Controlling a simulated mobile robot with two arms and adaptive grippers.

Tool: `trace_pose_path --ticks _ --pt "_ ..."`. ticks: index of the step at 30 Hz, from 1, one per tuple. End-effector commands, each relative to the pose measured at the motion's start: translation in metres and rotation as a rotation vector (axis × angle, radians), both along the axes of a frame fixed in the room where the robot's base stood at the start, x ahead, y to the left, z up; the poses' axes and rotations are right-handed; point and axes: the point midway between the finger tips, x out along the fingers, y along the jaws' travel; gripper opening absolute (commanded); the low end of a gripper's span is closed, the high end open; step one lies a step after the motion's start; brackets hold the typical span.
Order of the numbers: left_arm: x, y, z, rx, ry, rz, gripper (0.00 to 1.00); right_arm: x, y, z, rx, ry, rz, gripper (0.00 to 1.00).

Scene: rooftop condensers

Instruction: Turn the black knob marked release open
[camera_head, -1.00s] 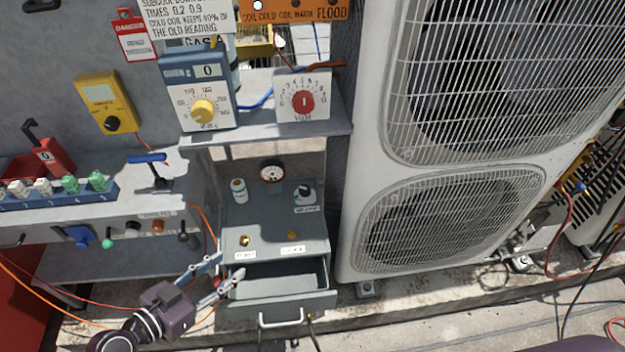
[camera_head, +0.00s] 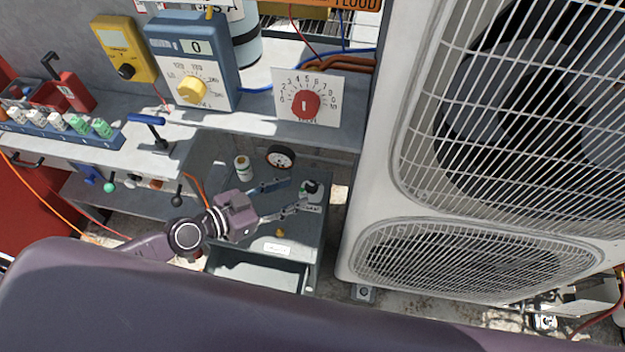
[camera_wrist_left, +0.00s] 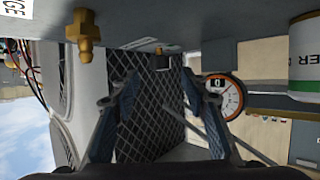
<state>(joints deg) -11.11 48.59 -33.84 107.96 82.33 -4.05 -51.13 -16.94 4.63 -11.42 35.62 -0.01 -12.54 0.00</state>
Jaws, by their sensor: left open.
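The black knob (camera_head: 310,187) sits on a pale base at the right of the grey cabinet top, with a small white label in front whose words I cannot read now. My left gripper (camera_head: 295,194) is open and empty, its fingers pointing right, with the tips close to the knob and its label. I cannot tell whether they touch. The left wrist view shows the two spread fingers (camera_wrist_left: 165,92) with a gauge (camera_wrist_left: 226,96) beyond the right one. I cannot make out the knob surely there. My right gripper is not in view.
A round gauge (camera_head: 280,157) and a white bottle (camera_head: 243,168) stand behind the fingers. A brass fitting (camera_wrist_left: 85,36) shows in the wrist view. The open drawer (camera_head: 258,272) is below. A large condenser (camera_head: 385,215) stands right; a shelf with a red dial (camera_head: 305,104) is above.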

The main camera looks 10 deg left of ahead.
Motion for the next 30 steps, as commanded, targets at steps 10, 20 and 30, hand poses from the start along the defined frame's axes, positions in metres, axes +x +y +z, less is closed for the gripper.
trace_pose_path --ticks 10,20,30 --pt "0.035 -0.031 -0.016 -0.003 -0.001 0.002 0.41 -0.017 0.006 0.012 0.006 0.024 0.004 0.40" --pt "0.040 -0.036 -0.021 0.000 -0.001 -0.001 0.41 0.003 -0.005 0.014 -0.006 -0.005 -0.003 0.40" --pt "0.040 -0.036 -0.021 -0.001 0.000 -0.001 0.12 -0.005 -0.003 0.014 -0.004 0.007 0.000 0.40"
